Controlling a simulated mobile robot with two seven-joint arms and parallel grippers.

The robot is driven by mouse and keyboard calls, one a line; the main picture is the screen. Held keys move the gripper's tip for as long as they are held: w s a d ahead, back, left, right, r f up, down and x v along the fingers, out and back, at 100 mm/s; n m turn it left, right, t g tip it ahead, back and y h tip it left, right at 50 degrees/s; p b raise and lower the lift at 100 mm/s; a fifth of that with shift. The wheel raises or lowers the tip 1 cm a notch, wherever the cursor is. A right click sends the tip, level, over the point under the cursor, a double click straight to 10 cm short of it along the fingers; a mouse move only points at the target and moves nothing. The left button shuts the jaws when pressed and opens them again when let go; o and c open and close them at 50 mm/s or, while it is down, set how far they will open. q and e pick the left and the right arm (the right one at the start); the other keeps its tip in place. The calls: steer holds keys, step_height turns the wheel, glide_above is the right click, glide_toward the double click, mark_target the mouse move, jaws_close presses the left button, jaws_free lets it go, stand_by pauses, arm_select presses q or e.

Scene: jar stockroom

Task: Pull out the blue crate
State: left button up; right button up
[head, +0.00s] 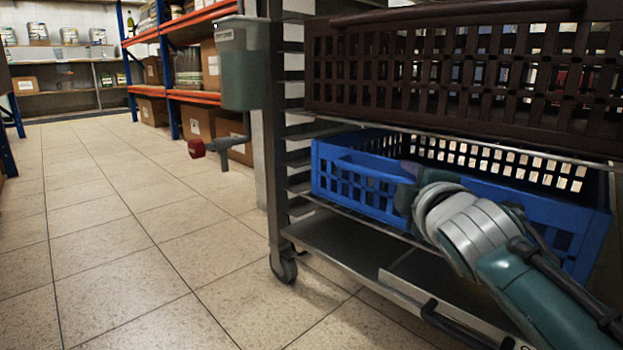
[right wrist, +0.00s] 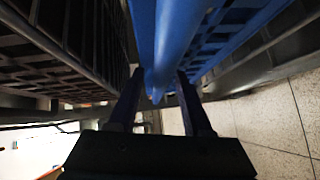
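The blue crate (head: 350,187) sits on a middle level of a metal rack trolley, below a dark brown crate. Its slotted walls show, and its inside looks empty where I can see it. My right gripper (head: 408,195) is at the crate's near side in the head view, its fingers mostly hidden by the wrist. In the right wrist view, the blue crate's rim (right wrist: 172,45) runs between the two fingers of the right gripper (right wrist: 159,72). The fingers stand apart, with dark gaps visible beside the rim. My left gripper is in neither view.
The dark brown crate (head: 450,70) sits close above. The trolley's lower shelf (head: 345,245) is under the blue crate. The tiled floor (head: 110,230) on the left is clear.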

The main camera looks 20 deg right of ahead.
steer(key=shift+s, duration=0.1)
jaws_close()
stand_by(1.2)
